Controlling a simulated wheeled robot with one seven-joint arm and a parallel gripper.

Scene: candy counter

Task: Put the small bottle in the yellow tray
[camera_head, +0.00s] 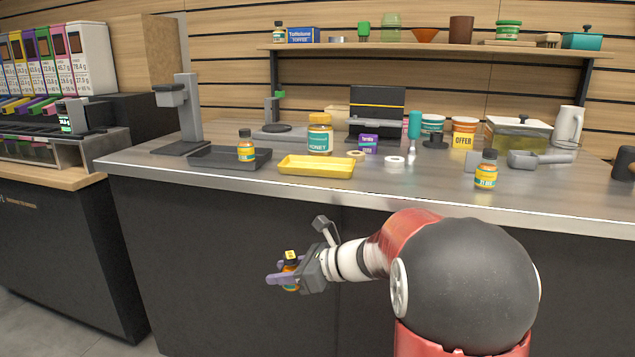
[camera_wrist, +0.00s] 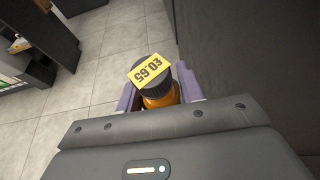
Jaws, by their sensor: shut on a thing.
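My gripper (camera_head: 283,279) is low in front of the counter, below the worktop edge. It is shut on a small bottle (camera_head: 291,268) with a dark cap and a yellow price label on top. In the wrist view the bottle (camera_wrist: 160,92) stands between the two purple fingers, its label reading £0.65 and its body orange. The yellow tray (camera_head: 316,167) lies empty on the worktop, above and slightly right of my gripper in the head view. Another small bottle (camera_head: 246,147) stands in the dark grey tray (camera_head: 213,160), and a similar bottle (camera_head: 486,170) stands near the right front edge.
The honey jar (camera_head: 320,135) stands behind the yellow tray. The counter front (camera_head: 230,230) is close to my gripper.

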